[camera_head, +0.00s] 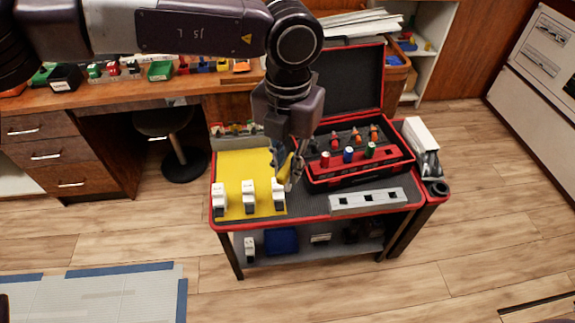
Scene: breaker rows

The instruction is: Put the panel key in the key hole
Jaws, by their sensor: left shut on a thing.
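My left gripper (288,172) hangs over the work cart, at the right edge of the yellow mat (236,168). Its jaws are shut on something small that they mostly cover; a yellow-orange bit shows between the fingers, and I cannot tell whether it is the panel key. Three white breakers (249,194) stand in a row at the mat's front, the rightmost just below the gripper. A grey bar (346,202) with several dark openings lies at the cart's front right. I cannot make out which opening is the key hole. My right gripper is not in view.
An open red-and-black case (318,182) right of the gripper holds red, blue and green pegs and orange-handled tools. A white-and-grey object (421,138) stands at the cart's right edge. A stool (184,165) and wooden desk (186,91) are behind left.

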